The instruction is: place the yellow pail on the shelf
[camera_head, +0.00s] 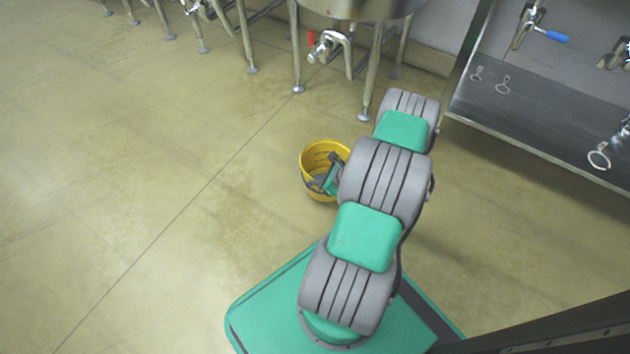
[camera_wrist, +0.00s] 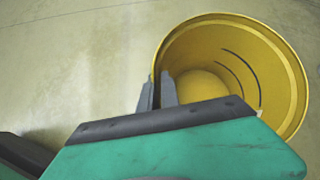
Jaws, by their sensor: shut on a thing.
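The yellow pail (camera_head: 313,156) is upright or nearly so, left of my arm in the head view. Its open mouth faces up, and I cannot tell whether its base touches the floor. My gripper (camera_head: 329,178) is at the pail's near right side, partly hidden by my arm. In the wrist view, my gripper (camera_wrist: 158,92) has its two grey fingers closed on the left rim of the pail (camera_wrist: 282,65), one finger inside and one outside. The pail looks empty there. A grey steel shelf (camera_head: 560,135) with a raised edge stands at the right.
Metal rings (camera_head: 503,84) lie on the shelf, and taps with handles, one blue (camera_head: 557,37), hang above it. A steel tank (camera_head: 360,8) on legs, with a red-handled valve (camera_head: 325,44), stands at the back. The floor (camera_head: 130,190) at left is clear.

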